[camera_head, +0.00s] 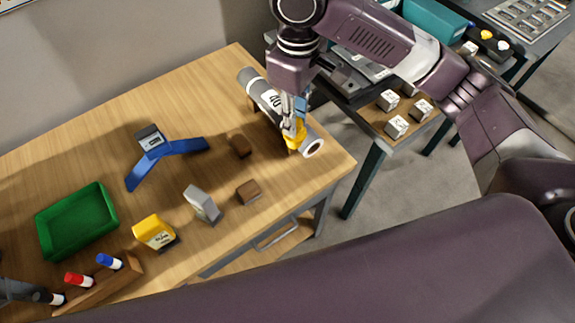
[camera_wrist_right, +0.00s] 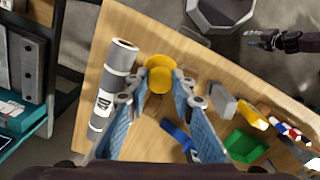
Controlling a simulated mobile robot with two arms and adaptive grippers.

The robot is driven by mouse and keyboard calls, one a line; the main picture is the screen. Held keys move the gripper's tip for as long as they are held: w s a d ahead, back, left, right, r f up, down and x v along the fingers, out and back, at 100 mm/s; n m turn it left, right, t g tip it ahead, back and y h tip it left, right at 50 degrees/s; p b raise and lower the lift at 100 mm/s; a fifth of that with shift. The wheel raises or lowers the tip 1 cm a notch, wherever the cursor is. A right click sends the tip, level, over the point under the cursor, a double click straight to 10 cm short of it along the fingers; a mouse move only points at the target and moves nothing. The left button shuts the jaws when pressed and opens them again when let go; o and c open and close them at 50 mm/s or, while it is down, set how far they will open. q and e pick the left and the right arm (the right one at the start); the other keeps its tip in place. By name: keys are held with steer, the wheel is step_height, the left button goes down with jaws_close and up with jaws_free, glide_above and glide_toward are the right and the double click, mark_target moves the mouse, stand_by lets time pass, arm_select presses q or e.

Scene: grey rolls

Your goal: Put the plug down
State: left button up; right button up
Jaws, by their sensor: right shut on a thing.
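The yellow plug (camera_head: 295,138) is in my right gripper (camera_head: 292,122), which is shut on it. In the right wrist view the plug (camera_wrist_right: 159,75) sits as a round yellow piece between the tips of the two blue-padded fingers (camera_wrist_right: 161,84). The gripper is above the right end of the wooden table. A grey and white roll (camera_head: 262,92) lies there, partly hidden behind the gripper in the head view. In the right wrist view the roll (camera_wrist_right: 118,65) is left of the plug. My left gripper (camera_wrist_right: 262,40) shows small in the right wrist view; its opening is unclear.
Two brown blocks (camera_head: 248,191), a grey block (camera_head: 202,203), a yellow box (camera_head: 154,232), a blue angled piece (camera_head: 165,152) and a green tray (camera_head: 108,190) are on the wooden table (camera_head: 205,80). A smaller table with white cubes (camera_head: 396,126) stands right.

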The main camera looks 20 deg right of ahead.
mark_target(296, 144)
steer(key=shift+w+f, duration=0.3)
steer(key=shift+f, duration=0.3)
steer(key=shift+w+f, duration=0.25)
steer(key=shift+f, duration=0.3)
steer(key=f, duration=0.2)
steer(key=s+f, duration=0.1)
steer(key=f+p, duration=0.1)
steer(key=f, duration=0.1)
steer(key=shift+s+f, duration=0.35)
steer(key=f, duration=0.3)
steer(key=f+p, duration=0.1)
steer(key=f, duration=0.7)
steer(key=shift+w, duration=0.3)
steer(key=shift+f, duration=0.3)
arm_select(q)
steer(key=shift+s+r, duration=0.25)
steer(key=shift+r, duration=0.95)
arm_select(e)
steer(key=shift+f, duration=0.1)
steer(key=o, duration=0.9)
steer(key=shift+f, duration=0.1)
